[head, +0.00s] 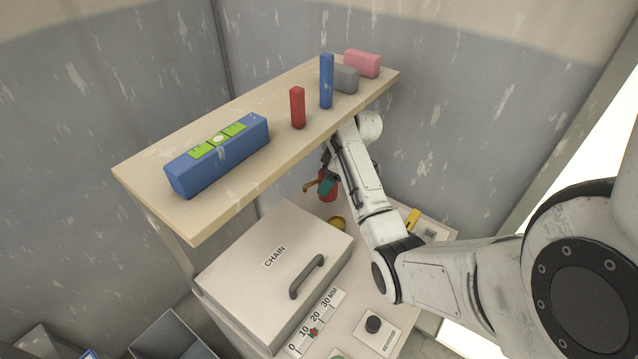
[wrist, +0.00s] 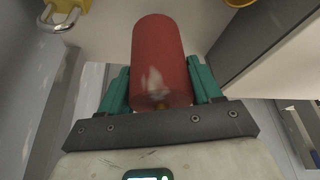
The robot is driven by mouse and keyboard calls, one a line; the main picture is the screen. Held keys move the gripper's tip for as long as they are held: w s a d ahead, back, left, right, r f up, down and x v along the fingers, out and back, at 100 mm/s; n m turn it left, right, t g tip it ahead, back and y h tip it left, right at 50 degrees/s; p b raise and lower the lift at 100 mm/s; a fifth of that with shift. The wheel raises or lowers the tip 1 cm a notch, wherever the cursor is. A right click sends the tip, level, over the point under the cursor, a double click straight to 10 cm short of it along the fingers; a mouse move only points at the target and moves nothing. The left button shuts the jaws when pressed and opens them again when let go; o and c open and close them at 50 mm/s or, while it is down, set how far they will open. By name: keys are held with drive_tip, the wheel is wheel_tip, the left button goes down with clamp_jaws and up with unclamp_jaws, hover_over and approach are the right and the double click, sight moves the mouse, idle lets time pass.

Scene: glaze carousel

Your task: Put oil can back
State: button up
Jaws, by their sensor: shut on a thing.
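The oil can is a red cylinder (wrist: 160,62) between the teal fingers of my gripper (wrist: 159,80) in the wrist view. The fingers close on it from both sides. My gripper (head: 326,186) is below the shelf's front edge and above the worktop, behind the chain box. Whether the can touches the worktop cannot be told.
A wooden shelf (head: 225,175) overhangs, bearing a blue box (head: 220,160), a red block (head: 297,108), a tall blue block (head: 326,80), grey and pink blocks. Below are the CHAIN box (head: 255,240), a yellow round dish (head: 337,222) and a black knob (head: 374,324). A padlock (wrist: 60,22) shows upper left.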

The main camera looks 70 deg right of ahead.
drive_tip(key=shift+w+a, duration=0.15)
drive_tip(key=shift+w, duration=0.9)
drive_tip(key=shift+w+f, duration=0.1)
drive_tip(key=shift+w, duration=0.05)
drive_tip(key=shift+f+p, duration=0.5)
drive_tip(key=shift+f, duration=1.15)
drive_tip(key=shift+f, duration=0.2)
drive_tip(key=o, duration=1.2)
